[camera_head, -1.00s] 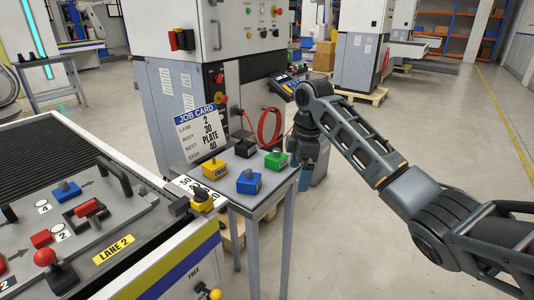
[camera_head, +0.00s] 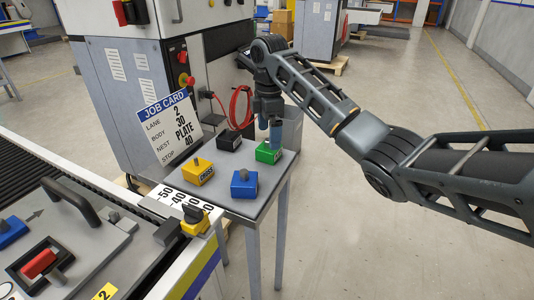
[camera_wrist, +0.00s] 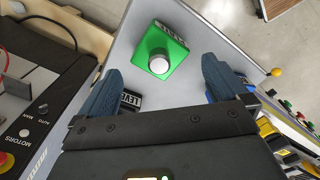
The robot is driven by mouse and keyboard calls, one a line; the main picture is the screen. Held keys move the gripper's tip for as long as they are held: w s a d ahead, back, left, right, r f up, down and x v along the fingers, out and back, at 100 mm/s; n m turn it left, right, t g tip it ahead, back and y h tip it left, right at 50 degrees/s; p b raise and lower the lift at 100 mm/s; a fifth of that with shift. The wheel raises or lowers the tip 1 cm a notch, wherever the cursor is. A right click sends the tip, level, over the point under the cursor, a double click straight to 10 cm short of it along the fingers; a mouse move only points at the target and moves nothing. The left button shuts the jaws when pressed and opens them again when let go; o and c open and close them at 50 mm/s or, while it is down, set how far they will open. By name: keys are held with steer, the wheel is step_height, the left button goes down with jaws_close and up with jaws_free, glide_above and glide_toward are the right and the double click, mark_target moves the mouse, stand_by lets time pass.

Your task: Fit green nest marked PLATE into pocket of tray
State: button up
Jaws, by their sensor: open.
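The green nest (camera_head: 268,153) sits on the small side table, at its far right corner in the head view. My gripper (camera_head: 275,134) is open, with blue fingers pointing down over the green nest. In the wrist view my gripper (camera_wrist: 164,72) has its fingers apart, and the nest shows between and beyond them, not gripped. The grey tray (camera_head: 92,243) lies on the conveyor at left, partly cut off. A dark square frame on it holds a red piece.
Yellow (camera_head: 198,172), blue (camera_head: 244,184) and black (camera_head: 229,141) blocks share the side table (camera_head: 222,202) with the green nest. A job card (camera_head: 168,125) stands behind, reading NEST PLATE. A machine cabinet with a red cable stands behind the table. Floor to the right is clear.

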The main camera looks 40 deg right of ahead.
step_height(320, 180, down, 5)
steer(key=shift+d+r+p, duration=0.1)
steer(key=shift+p, duration=0.25)
steer(key=shift+c, duration=0.2)
steer(key=c, duration=1)
steer(key=shift+r, duration=0.1)
steer(key=shift+r, duration=0.45)
steer(key=r, duration=0.3)
steer(key=shift+s+d+r, duration=0.3)
steer(key=shift+d, duration=0.05)
steer(key=s+d+r+p, duration=0.2)
steer(key=s+d+r, duration=0.4)
steer(key=s+d, duration=0.1)
steer(key=shift+s+d+r+p, duration=0.15)
steer(key=shift+s+d+p, duration=0.1)
steer(key=shift+s+p, duration=0.1)
